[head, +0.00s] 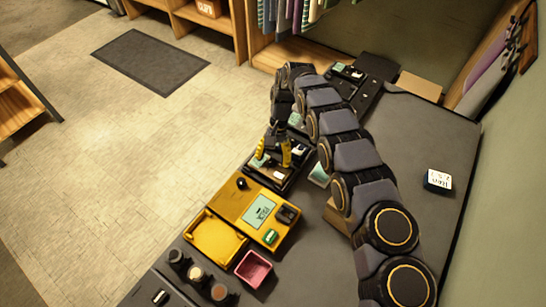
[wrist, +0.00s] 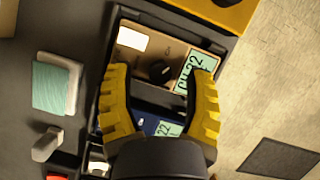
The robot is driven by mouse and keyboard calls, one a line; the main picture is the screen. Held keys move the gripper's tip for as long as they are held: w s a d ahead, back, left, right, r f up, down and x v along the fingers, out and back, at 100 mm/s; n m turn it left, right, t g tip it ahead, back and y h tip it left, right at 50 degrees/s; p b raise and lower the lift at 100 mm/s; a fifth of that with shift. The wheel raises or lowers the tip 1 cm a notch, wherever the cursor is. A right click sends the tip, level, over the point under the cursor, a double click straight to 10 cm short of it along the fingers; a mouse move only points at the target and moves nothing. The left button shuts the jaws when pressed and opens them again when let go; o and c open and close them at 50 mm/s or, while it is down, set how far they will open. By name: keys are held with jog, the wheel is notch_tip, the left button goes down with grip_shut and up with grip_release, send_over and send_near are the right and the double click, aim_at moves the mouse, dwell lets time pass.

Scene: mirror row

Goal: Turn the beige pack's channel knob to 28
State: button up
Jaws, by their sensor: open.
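The beige pack (wrist: 146,56) lies in a dark tray (wrist: 122,22) in the wrist view. It has a white label, a dark channel knob (wrist: 160,72) and a green display (wrist: 198,68) that reads CH 22. My gripper (wrist: 160,76) is open, with one yellow finger on each side of the knob. I cannot tell whether either finger touches it. A blue pack (wrist: 146,122) with its own green display sits below, partly hidden by my gripper. In the head view my gripper (head: 273,150) is over the dark tray behind the yellow device and hides much of it.
The yellow device (head: 234,202) with a screen stands in front of the tray. A yellow bin (head: 215,240), a pink box (head: 253,268) and several jars (head: 199,274) are nearer. A teal-and-white pad (wrist: 55,86) lies beside the tray. The right side of the grey counter (head: 415,135) is mostly clear.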

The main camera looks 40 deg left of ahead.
jog(key=shift+f, duration=0.15)
jog(key=shift+c, duration=0.4)
grip_shut()
jog(key=shift+n, duration=0.3)
jog(key=n+h, duration=0.1)
jog(key=n, duration=0.1)
jog(key=shift+a+n+t, duration=0.1)
jog(key=shift+n+t, duration=0.2)
jog(key=shift+s+n+t+h, duration=0.1)
jog(key=shift+n+t+h, duration=0.2)
jog(key=shift+n, duration=0.8)
jog(key=shift+n+t+h, duration=0.2)
jog(key=shift+n+h, duration=0.2)
jog(key=shift+n, duration=0.7)
jog(key=shift+f, duration=0.1)
jog(key=shift+o, duration=0.4)
grip_release()
